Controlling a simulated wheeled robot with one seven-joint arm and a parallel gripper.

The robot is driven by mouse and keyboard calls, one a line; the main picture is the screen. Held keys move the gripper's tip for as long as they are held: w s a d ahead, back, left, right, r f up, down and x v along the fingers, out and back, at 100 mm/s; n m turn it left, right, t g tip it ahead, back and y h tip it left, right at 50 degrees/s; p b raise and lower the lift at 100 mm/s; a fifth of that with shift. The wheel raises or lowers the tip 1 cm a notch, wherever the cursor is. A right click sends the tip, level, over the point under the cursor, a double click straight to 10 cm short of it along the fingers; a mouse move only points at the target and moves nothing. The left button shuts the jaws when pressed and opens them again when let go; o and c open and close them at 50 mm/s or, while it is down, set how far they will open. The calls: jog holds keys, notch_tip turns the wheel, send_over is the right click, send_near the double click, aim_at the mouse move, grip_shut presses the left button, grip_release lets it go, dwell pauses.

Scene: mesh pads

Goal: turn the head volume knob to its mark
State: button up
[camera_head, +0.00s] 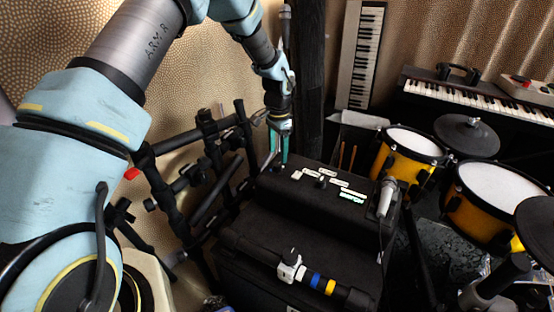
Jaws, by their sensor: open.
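The black amp head (310,205) stands in the middle of the view, with several small white labels and a lit green strip (352,197) on its top. A small dark knob (322,182) sits among the labels. Another dark knob-like shape shows at the left end, by my gripper. I cannot read the labels or see a mark, so I cannot tell which is the volume knob. My gripper (279,152), with teal fingers, points down over the left rear end of the amp head. It is open, and nothing shows between its fingers. Whether it touches the amp is unclear.
A silver microphone (386,196) stands at the amp's right end. A black bar with a clamp (290,266) crosses in front. Black stand frames (205,165) crowd the left. Yellow drums (405,160) and keyboards (480,95) are at right. A dark post (308,80) rises behind my gripper.

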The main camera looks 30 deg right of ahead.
aim_at(277, 163)
notch_tip(277, 163, up, 6)
jog(key=shift+a, duration=0.1)
dwell(0.4)
